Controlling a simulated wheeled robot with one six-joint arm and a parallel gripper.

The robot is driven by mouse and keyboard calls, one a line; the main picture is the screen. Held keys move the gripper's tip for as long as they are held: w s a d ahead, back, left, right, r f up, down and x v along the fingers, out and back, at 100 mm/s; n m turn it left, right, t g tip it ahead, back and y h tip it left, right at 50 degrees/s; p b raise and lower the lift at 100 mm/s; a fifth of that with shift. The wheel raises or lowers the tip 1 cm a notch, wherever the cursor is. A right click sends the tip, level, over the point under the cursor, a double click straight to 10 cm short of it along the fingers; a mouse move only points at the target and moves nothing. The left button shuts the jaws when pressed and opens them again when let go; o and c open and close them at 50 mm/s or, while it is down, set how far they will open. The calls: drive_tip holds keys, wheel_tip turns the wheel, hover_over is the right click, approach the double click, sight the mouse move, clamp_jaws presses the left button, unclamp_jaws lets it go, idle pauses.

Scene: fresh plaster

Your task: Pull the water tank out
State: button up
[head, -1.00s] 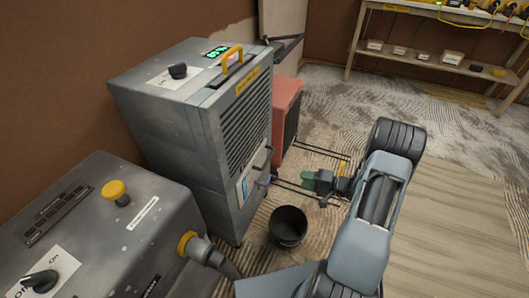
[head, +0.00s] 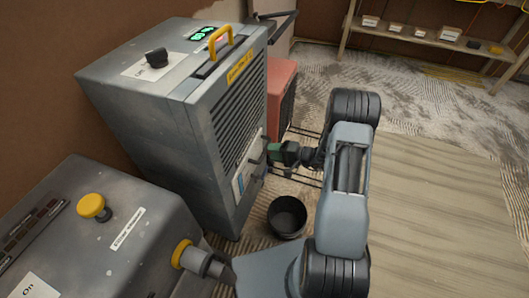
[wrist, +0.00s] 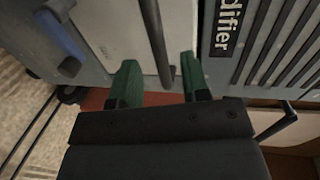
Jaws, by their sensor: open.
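The grey dehumidifier (head: 170,110) stands against the wall, with a yellow top handle and green display. The water tank front (wrist: 110,30) is a pale panel low on its face, with a dark bar handle (wrist: 154,35). My gripper (head: 272,152) is at that lower front in the head view, hiding part of it. In the wrist view my gripper (wrist: 160,80) is open, its green fingers on either side of the bar's near end.
A black bucket (head: 287,217) stands on the floor just below my gripper. A red machine (head: 281,95) is close behind the dehumidifier. A grey unit with a yellow knob (head: 92,206) and hose fills the lower left. Wood floor at right is clear.

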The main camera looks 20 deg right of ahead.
sight(264, 150)
drive_tip(key=shift+b+x, duration=0.3)
drive_tip(key=shift+x, duration=1.85)
clamp_jaws()
